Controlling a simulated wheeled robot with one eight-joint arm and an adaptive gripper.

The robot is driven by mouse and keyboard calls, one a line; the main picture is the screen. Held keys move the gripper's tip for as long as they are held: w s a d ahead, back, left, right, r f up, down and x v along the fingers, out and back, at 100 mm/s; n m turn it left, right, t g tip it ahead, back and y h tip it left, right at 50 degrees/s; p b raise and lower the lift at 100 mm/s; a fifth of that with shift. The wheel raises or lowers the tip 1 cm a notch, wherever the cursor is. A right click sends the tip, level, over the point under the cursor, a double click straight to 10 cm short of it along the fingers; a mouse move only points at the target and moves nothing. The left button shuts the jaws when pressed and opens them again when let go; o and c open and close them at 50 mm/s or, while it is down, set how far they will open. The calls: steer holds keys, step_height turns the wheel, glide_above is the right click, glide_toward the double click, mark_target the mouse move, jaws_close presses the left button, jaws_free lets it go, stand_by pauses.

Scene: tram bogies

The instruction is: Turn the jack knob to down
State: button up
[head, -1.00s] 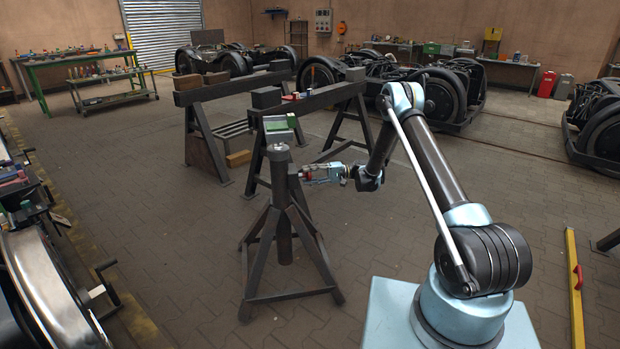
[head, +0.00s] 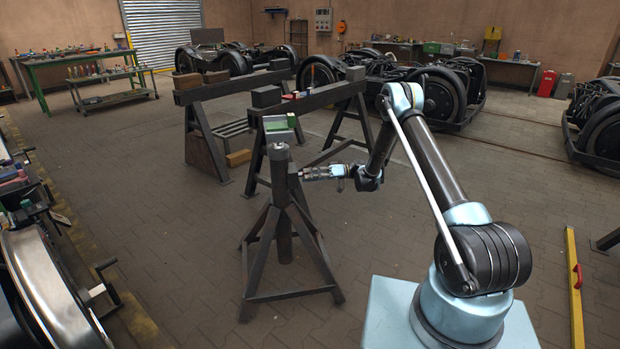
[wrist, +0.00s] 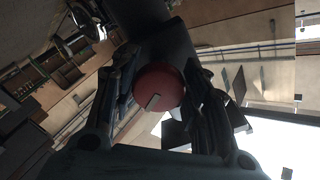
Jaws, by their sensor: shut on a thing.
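The jack (head: 283,215) is a dark steel stand with splayed legs and an upright column, standing on the floor in the middle of the head view. Its knob (wrist: 168,82) is round and red with a pale mark near its lower-left edge in the wrist view, which looks tilted. My gripper (head: 304,174) reaches the column's right side, level with its upper part. In the wrist view its two fingers lie on either side of the knob, shut on it. The fingers hide the knob almost wholly in the head view, and any position labels cannot be made out.
Dark trestles (head: 312,101) stand close behind the jack. A bogie (head: 50,285) is at the left edge, and more bogies stand at the back.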

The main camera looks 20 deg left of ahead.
steer(key=n, duration=0.5)
steer(key=shift+w+a+f+n, duration=0.1)
steer(key=shift+f+n, duration=0.05)
steer(key=shift+n, duration=0.15)
steer(key=shift+w+n, duration=0.1)
steer(key=shift+n, duration=2.2)
steer(key=o, duration=1)
steer(key=v, duration=1.2)
